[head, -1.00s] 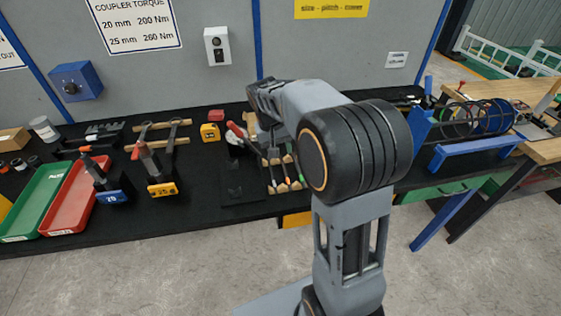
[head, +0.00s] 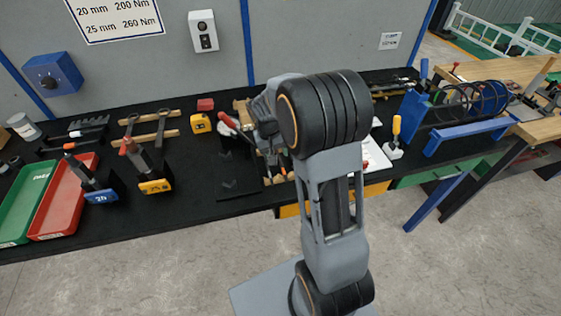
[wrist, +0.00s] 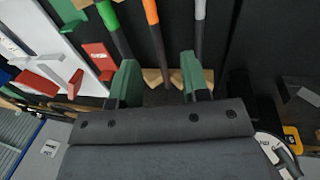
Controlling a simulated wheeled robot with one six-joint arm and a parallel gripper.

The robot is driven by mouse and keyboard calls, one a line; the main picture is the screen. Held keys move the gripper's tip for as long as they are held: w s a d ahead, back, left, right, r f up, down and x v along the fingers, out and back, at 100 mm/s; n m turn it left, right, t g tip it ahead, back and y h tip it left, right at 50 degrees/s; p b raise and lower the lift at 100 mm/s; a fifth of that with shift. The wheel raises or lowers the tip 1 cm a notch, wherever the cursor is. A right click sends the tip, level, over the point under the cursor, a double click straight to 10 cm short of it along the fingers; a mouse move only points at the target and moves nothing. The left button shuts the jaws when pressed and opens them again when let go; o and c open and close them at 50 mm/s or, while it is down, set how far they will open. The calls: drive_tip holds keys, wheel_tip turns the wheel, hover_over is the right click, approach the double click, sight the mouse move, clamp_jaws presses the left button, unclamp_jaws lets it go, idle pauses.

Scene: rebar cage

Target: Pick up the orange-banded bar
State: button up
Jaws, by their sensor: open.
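In the wrist view the orange-banded bar (wrist: 151,12) runs between two other bars, its dark length reaching down to a wooden rest (wrist: 153,77). A green-banded bar (wrist: 109,17) lies to its left and a grey-banded bar (wrist: 200,12) to its right. My gripper (wrist: 160,82) is open, with its green-padded fingers apart on either side of the orange-banded bar's line. Nothing shows held between them. I cannot tell the gripper's height above the bar. In the head view my arm mostly hides the bars and the gripper.
The black bench (head: 205,215) carries a green tray (head: 22,203), a red tray (head: 62,197), upright tools and a yellow tape measure (head: 200,123). A blue stand (head: 466,136) is farther right.

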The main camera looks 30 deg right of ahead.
sight(280, 161)
drive_tip(key=shift+d+f, duration=0.3)
drive_tip(key=shift+f, duration=0.7)
drive_tip(key=shift+d+f, duration=0.25)
drive_tip(key=shift+f, duration=0.75)
drive_tip(key=shift+c, duration=0.4)
clamp_jaws()
